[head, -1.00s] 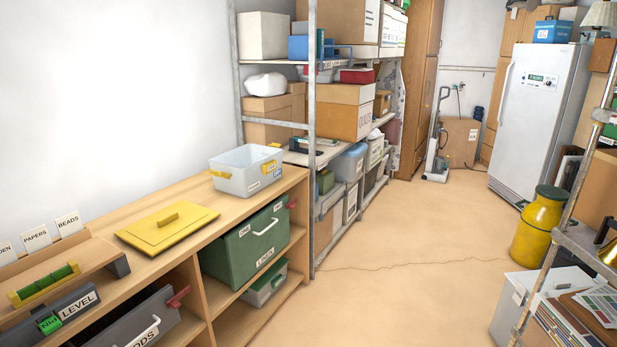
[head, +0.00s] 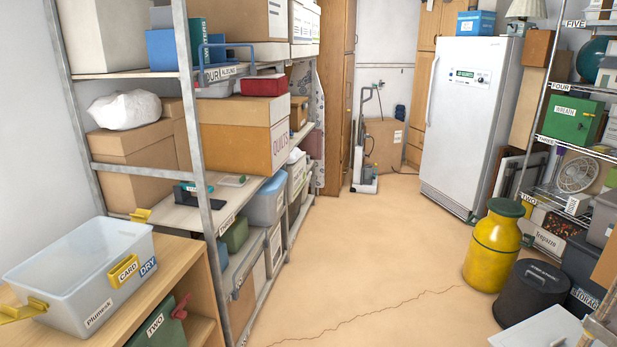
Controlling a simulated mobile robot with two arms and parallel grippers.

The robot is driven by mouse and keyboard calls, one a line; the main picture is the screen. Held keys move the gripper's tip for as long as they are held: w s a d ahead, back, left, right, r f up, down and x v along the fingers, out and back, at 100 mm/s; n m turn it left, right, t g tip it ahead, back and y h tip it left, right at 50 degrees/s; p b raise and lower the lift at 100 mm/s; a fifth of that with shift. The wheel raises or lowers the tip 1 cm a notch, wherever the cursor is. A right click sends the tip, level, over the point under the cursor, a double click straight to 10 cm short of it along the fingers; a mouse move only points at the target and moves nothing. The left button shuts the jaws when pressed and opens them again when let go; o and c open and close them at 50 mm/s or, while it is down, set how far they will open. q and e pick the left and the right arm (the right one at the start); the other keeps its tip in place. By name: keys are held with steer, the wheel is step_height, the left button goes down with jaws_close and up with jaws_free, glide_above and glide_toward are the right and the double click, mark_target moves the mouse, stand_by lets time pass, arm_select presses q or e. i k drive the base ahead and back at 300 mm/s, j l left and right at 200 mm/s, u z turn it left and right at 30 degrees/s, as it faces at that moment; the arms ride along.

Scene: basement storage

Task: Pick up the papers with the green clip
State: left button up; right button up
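I cannot make out any papers with a green clip in the head view. Neither of my grippers is in view.
A clear bin with yellow latches (head: 85,280) stands on the wooden shelf at left. The metal rack (head: 200,130) holds boxes. A yellow canister (head: 492,245), a black round bin (head: 530,290) and a wire shelf (head: 548,140) stand at right. The middle floor (head: 380,260) is clear.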

mark_target(229, 180)
steer(key=i+l+u, duration=0.15)
steer(key=i, duration=0.4)
steer(key=i+l+u, duration=0.2)
steer(key=i, duration=0.3)
steer(key=j, duration=0.05)
